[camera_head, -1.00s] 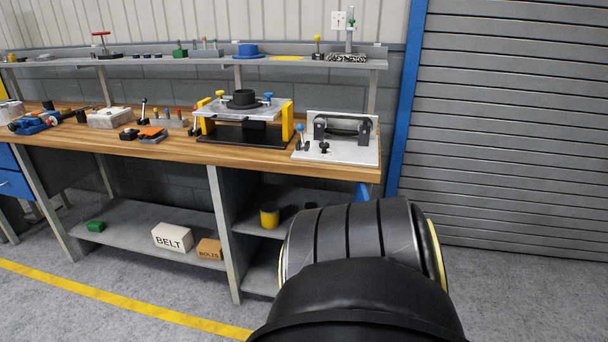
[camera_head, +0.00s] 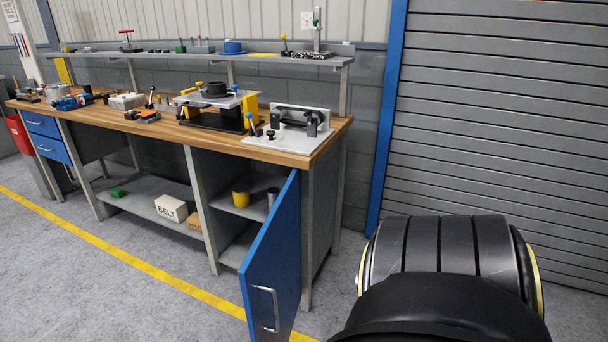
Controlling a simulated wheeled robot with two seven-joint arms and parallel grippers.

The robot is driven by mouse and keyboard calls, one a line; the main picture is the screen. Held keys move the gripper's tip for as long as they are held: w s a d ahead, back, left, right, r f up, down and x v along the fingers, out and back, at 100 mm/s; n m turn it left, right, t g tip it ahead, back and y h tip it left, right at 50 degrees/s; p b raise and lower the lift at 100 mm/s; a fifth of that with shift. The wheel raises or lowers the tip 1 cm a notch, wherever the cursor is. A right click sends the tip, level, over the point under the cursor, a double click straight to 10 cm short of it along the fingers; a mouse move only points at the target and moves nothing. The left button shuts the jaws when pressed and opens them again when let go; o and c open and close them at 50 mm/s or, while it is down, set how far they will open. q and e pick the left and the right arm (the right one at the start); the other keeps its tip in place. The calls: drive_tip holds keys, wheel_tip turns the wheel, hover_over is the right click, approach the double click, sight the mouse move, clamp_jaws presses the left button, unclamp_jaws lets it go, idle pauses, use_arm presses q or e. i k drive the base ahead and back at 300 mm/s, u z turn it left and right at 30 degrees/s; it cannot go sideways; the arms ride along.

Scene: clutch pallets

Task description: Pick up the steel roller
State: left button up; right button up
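A small grey cylinder (camera_head: 272,196) stands upright inside the open cabinet under the right end of the workbench (camera_head: 292,156), beside a yellow cup (camera_head: 241,196). It may be the steel roller, but I cannot tell for certain. A dark roller-like part also sits between the black brackets of a light plate fixture (camera_head: 262,144) on the bench top. Neither gripper shows. A large black link of my own arm fills the lower right and hides the floor there.
A blue cabinet door (camera_head: 272,265) stands open, jutting toward me. A white BELT box (camera_head: 172,208) lies on the lower shelf. A yellow-framed press (camera_head: 250,108) stands on the bench. A grey shutter (camera_head: 480,110) closes the right side. Floor at left is clear.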

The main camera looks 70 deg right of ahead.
sight(272, 193)
drive_tip(key=z, duration=2)
drive_tip(key=i, duration=1)
drive_tip(key=z, duration=0.05)
